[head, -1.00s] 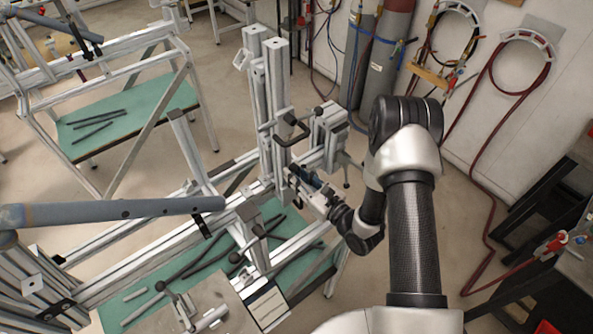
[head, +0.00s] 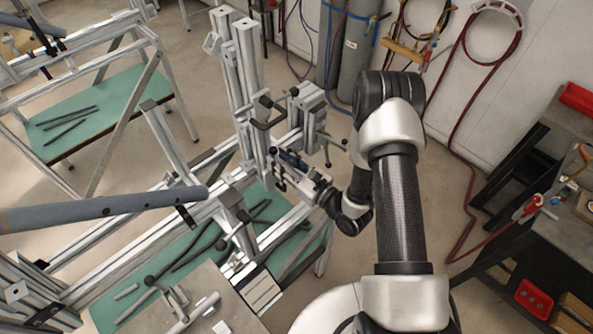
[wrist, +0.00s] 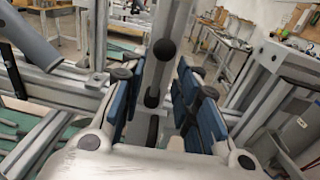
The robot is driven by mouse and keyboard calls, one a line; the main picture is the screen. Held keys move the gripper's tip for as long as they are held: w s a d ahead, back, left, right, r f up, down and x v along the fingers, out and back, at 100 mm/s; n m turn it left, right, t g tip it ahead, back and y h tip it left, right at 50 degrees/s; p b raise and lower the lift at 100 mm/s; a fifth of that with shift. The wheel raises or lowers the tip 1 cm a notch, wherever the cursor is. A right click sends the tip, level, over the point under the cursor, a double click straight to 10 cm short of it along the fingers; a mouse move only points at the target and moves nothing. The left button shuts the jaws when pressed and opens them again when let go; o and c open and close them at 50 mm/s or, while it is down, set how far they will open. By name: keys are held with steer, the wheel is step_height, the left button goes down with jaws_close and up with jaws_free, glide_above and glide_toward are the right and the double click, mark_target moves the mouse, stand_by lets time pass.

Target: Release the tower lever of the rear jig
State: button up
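The rear jig's aluminium tower (head: 247,75) stands upright left of my arm in the head view. A black looped handle (head: 263,124) sits on its near side. My gripper (head: 288,166) is low beside the tower's foot; its blue pads show there only small. In the wrist view, my gripper (wrist: 158,105) is open, with blue-padded fingers left and right. A grey bar with black knobs (wrist: 163,49) stands between and beyond the fingers, with gaps visible on both sides. I cannot tell whether this bar is the tower lever, or whether it touches a pad.
A thick grey-blue tube (head: 110,209) crosses the jig at left. The jig's green shelf (head: 165,262) holds dark rods. Gas cylinders (head: 350,50) stand behind, and a dark workbench (head: 540,220) is at right.

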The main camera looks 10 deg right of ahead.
steer(key=v, duration=1)
steer(key=shift+s, duration=0.2)
steer(key=shift+d, duration=0.15)
steer(key=w+d+n+g+h+b, duration=0.4)
steer(key=w+n, duration=0.3)
steer(key=n, duration=0.4)
steer(key=s+d+r+n+h+b, duration=0.2)
steer(key=d+r+n+h+b, duration=0.1)
steer(key=d+r+n+h, duration=0.35)
steer(key=s+a+r+n+g+b, duration=0.1)
steer(key=s+a+r+n+g, duration=0.1)
steer(key=s, duration=0.6)
steer(key=s+a+r+n+g+b, duration=0.1)
steer(key=s+a+n+b, duration=0.1)
steer(key=s+n, duration=0.3)
steer(key=s+a+r+n+g+b, duration=0.2)
steer(key=s+a+n, duration=0.1)
steer(key=s, duration=0.9)
steer(key=shift+a+r+n+g, duration=0.3)
steer(key=shift+n, duration=0.25)
